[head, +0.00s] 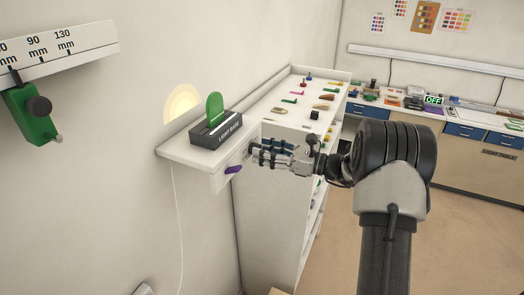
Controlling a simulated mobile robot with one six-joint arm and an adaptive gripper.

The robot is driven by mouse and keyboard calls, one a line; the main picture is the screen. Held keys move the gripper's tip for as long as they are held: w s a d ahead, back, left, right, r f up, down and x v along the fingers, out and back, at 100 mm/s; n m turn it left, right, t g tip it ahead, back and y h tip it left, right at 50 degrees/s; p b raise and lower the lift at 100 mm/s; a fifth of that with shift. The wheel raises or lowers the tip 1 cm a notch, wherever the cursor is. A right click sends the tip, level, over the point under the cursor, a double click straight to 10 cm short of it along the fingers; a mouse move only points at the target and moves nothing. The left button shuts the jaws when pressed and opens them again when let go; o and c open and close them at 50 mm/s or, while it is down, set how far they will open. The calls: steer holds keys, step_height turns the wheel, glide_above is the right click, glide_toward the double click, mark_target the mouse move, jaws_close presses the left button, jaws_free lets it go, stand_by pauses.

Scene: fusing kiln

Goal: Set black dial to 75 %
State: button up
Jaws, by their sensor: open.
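No black dial with a percent scale can be made out in the head view. The one round black knob (39,105) I see sits on a green slider (28,118) under a white millimetre scale at the left. My gripper (258,154) is open and seems empty, with its fingers pointing left. It appears just right of a small white wall shelf (178,152), far from the black knob. A purple knob or lever (233,169) shows at the shelf's lower front, left of the fingertips. Whether the gripper touches anything cannot be told.
A dark light base (216,130) holding a green disc (214,108) stands on the shelf, beside a glow on the wall. A white cabinet (270,190) with several small coloured items stands behind my gripper. A workbench (470,119) is at the back right. Open floor lies at the right.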

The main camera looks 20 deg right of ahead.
steer(key=v, duration=1)
steer(key=shift+s+d, duration=0.25)
steer(key=shift+d, duration=0.05)
steer(key=s+a+f+n+g+h+b, duration=0.2)
steer(key=s+a+f+n+g+b, duration=0.35)
steer(key=a, duration=0.45)
steer(key=s+a+f+n+g+h+b, duration=0.2)
steer(key=s+a+n+g+b, duration=0.3)
steer(key=s+a+n, duration=0.5)
steer(key=s+d+f+n+t+h+b, duration=0.1)
steer(key=s+f+n+t+h+b, duration=0.2)
steer(key=s+f+n+h+b, duration=0.6)
steer(key=s+f+n+b, duration=0.3)
steer(key=s+f+b, duration=0.2)
steer(key=s, duration=0.2)
steer(key=shift+s+d+f, duration=0.2)
steer(key=shift+s+d, duration=0.1)
